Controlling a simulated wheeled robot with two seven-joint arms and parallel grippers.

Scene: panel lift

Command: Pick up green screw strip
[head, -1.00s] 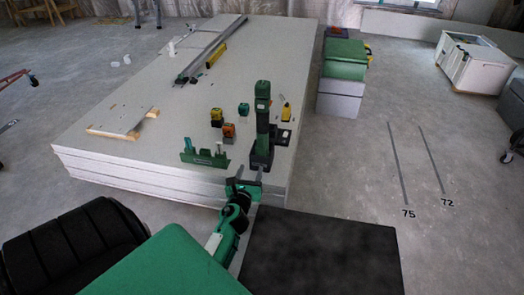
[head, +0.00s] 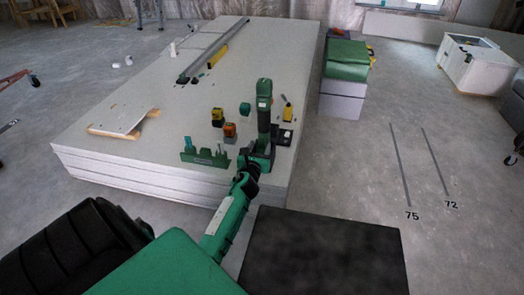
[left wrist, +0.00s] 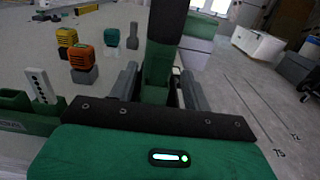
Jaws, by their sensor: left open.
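A green rack (head: 204,157) stands near the front edge of the panel stack and holds several small upright pieces, one of them a teal strip (head: 188,143). In the left wrist view a pale strip with dark dots (left wrist: 40,86) stands in the rack's end at the left. I cannot tell which piece is the green screw strip. My left gripper (head: 262,150) is open at the foot of an upright green and black tool (head: 264,105). In the left wrist view its fingers stand either side of the tool (left wrist: 160,55). My right gripper is not in view.
The white panel stack (head: 130,110) also carries yellow (head: 217,115) and orange (head: 229,130) items, a small green item (head: 245,108), a long metal rail (head: 215,52) and a board on wood blocks (head: 125,115). Green and grey boxes (head: 345,75) stand right of the stack.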

